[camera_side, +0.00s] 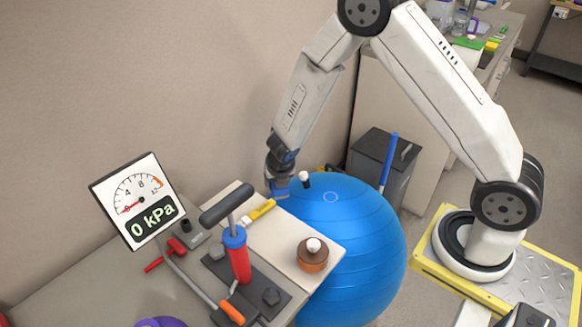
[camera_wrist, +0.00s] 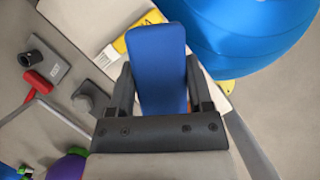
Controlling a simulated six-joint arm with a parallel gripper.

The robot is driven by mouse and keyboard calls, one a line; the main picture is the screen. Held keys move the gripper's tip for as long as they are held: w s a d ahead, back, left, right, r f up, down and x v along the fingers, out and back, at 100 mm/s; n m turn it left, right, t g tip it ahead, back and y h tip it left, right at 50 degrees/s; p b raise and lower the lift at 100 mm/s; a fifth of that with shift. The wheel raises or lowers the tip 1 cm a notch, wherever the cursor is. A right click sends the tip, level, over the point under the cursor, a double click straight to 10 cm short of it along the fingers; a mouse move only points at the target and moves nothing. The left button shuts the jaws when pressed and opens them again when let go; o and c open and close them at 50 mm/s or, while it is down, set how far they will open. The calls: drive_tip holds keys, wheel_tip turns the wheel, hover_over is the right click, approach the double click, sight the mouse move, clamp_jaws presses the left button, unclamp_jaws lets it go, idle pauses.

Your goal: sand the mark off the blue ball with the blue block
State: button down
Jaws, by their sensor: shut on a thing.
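My gripper (camera_side: 280,184) is above the bench edge, to the left of the ball's top. It is shut on the blue block (camera_wrist: 158,60), which sticks out past both fingers in the wrist view. In the side view only a small part of the block (camera_side: 279,192) shows below the fingers. The ball (camera_wrist: 240,30) also shows at the upper right of the wrist view. I cannot see the mark there.
A small white-topped plug (camera_side: 304,178) shows at the ball's upper left. A yellow-handled brush (camera_side: 260,211), a brown round pot (camera_side: 313,255) and a red pump (camera_side: 238,255) are on the bench. A gauge panel (camera_side: 137,200) reads 0 kPa. A grey bin (camera_side: 383,165) stands behind the ball.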

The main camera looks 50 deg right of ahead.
drive_tip(key=s+d+f+m+g, duration=0.1)
drive_tip(key=d+f+m+g, duration=0.1)
drive_tip(key=d+m, duration=0.3)
drive_tip(key=s+d+f+m+g+h, duration=0.1)
drive_tip(key=d+f+m, duration=0.3)
drive_tip(key=d, duration=0.7)
drive_tip(key=s+d+f+m+g, duration=0.2)
drive_tip(key=d+f+m, duration=0.1)
drive_tip(key=d+m, duration=0.3)
drive_tip(key=d, duration=0.2)
drive_tip(key=shift+s+d+f+m+g+h, duration=0.25)
drive_tip(key=shift+d+f+m+g+h, duration=0.05)
drive_tip(key=shift+d+f, duration=0.1)
